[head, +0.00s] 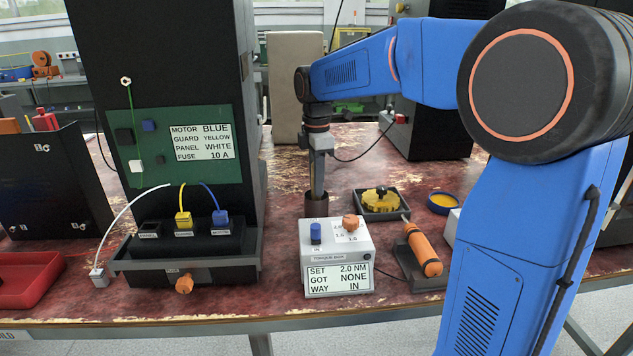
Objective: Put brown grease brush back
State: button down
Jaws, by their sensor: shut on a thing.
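My gripper (317,188) points straight down in the middle of the bench, behind the white torque box. The cylinder's lower part is partly hidden by the torque box. A blue-rimmed dish with yellow content (445,203), perhaps grease, stands to the right.
The torque box (336,257) stands just in front of my gripper. A black tray (402,214) with a yellow gear (381,201) and an orange-handled tool (424,250) lie to the right. A tall black cabinet (168,60) with cables stands left. A red tray (28,280) is far left.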

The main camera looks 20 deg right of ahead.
jog(key=c, duration=1.5)
grip_release()
jog(key=shift+f, duration=0.1)
jog(key=shift+c, duration=0.2)
notch_tip(320, 180, up, 12)
jog(key=shift+r, duration=0.15)
